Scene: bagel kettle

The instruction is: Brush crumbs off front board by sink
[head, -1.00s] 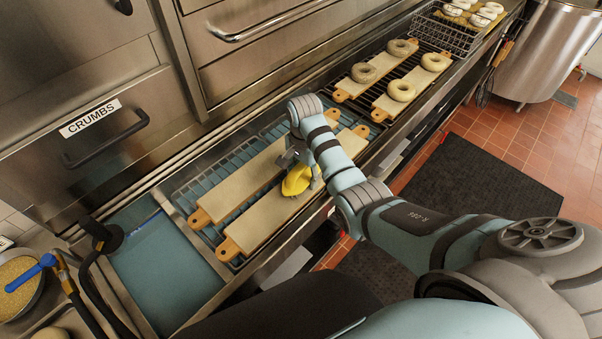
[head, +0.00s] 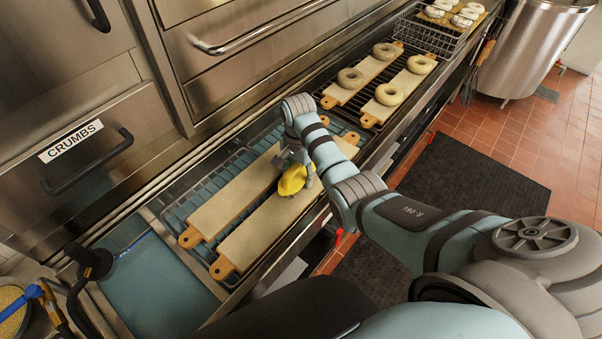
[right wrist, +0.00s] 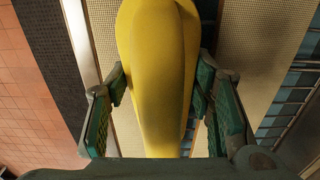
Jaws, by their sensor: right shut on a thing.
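The front board (head: 258,228) is a long burlap-faced board with an orange handle end towards the sink (head: 162,277), the teal basin at left. My right gripper (head: 290,162) is shut on a yellow brush (head: 292,181), over the far part of this board. In the right wrist view the brush (right wrist: 158,80) sits between the green-padded fingers, and the front board (right wrist: 112,30) shows beside and beneath it. The brush's lower end is hidden, so I cannot tell whether it touches the board. Single crumbs are too small to make out. My left gripper is out of view.
A second board (head: 228,200) lies parallel behind, on the wire rack. Further right, boards with bagels (head: 388,95) lie on a dark grate, with a wire basket (head: 432,32) beyond. A drawer marked CRUMBS (head: 80,165) is at left. A black faucet (head: 90,262) stands by the sink.

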